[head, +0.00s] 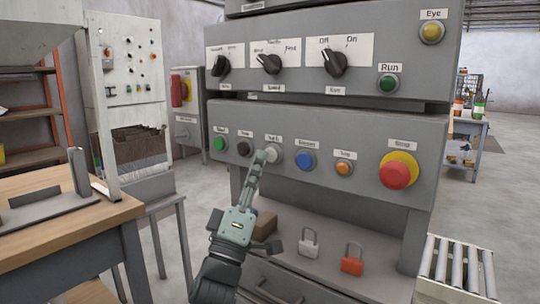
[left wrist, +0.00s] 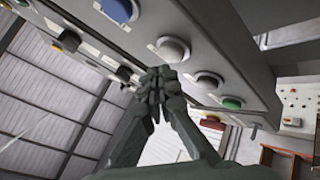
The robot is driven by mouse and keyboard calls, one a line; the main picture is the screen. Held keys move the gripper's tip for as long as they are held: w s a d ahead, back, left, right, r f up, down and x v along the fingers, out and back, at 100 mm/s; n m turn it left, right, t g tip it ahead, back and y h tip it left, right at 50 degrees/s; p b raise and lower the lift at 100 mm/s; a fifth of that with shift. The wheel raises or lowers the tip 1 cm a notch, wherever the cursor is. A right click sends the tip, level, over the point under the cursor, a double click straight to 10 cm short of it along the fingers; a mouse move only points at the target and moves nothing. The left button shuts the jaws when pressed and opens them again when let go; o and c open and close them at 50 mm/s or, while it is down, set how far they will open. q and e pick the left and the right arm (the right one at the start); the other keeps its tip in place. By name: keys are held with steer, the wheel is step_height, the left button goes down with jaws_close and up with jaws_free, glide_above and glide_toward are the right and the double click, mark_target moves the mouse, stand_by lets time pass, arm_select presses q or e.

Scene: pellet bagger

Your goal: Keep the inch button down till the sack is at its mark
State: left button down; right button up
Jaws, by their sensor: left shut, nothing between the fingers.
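The lower control panel (head: 330,135) holds a row of buttons: green, black, white, blue and orange, with a red stop knob (head: 398,170) on a yellow collar at the right. The labels are too small to read surely. My left gripper (head: 262,160) is shut and empty, its fingertips at the left edge of the white button (head: 274,155). In the left wrist view the closed fingers (left wrist: 158,76) point up close to that white button (left wrist: 173,50); I cannot tell whether they touch or press it. I see no sack. My right gripper is not in view.
The upper panel has black selector knobs (head: 270,64), a green button (head: 388,83) and a yellow eye lamp (head: 431,31). A white padlock (head: 309,242) and a red padlock (head: 352,260) are on the shelf below. A roller conveyor (head: 458,270) stands right, a wooden table (head: 60,235) left.

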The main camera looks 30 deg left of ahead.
arm_select(q)
steer(key=shift+w, duration=0.15)
steer(key=shift+w, duration=0.3)
